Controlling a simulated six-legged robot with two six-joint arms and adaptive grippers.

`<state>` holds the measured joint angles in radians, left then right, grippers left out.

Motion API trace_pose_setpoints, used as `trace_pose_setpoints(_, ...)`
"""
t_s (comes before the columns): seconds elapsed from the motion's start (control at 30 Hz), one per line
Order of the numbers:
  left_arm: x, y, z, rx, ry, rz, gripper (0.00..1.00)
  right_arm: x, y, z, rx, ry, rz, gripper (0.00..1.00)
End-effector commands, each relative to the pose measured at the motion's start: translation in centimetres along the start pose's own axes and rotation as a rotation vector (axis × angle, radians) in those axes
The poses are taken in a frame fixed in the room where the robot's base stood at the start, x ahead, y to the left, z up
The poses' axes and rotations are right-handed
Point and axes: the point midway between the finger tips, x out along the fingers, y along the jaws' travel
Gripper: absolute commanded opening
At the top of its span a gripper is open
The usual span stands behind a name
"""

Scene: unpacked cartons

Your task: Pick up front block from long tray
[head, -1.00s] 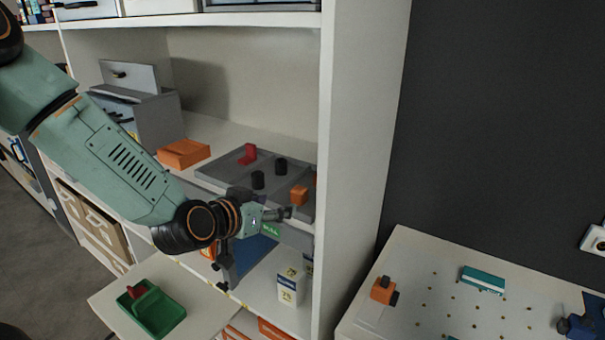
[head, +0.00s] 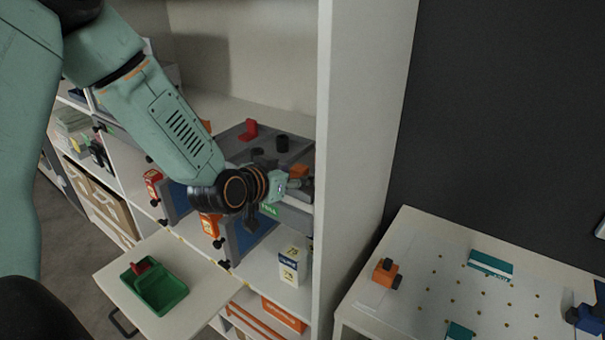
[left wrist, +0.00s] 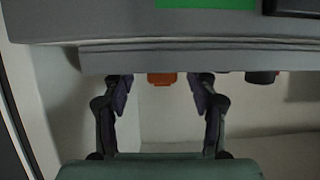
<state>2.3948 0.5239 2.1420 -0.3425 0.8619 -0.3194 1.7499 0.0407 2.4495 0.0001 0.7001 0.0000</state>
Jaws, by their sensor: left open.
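The long grey tray (head: 301,150) lies on the shelf, with a green label on its front. An orange block (head: 299,171) stands at its near right end, partly hidden by my left gripper (head: 300,185). A red block (head: 249,130) and a black cylinder (head: 282,143) stand farther back. In the left wrist view, which looks upside down, the tray (left wrist: 200,60) fills the top. The orange block (left wrist: 162,79) shows in the gap between the open, empty fingers of the left gripper (left wrist: 162,85), not clasped. My right gripper is not in view.
The white shelf side panel (head: 352,150) stands close to the right of the gripper. A white carton (head: 290,268) stands below the tray. A green bin (head: 162,290) is on a pull-out board at lower left. A pegboard table (head: 430,290) is at right.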

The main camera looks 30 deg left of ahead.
Motion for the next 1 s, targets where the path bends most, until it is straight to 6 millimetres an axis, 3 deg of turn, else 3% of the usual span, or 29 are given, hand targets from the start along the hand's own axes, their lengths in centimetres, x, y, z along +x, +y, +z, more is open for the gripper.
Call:
trace_pose_setpoints(0.2,2.7,0.0,-0.2,0.003,-0.001,0.000,0.58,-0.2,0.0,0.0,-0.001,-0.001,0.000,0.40)
trace_pose_setpoints(0.5,3.2,0.0,-0.2,-0.001,0.000,0.000,0.58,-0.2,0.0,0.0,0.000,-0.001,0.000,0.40)
trace_pose_setpoints(1.0,3.1,0.0,-0.2,0.000,0.000,0.000,0.17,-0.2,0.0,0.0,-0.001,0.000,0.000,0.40)
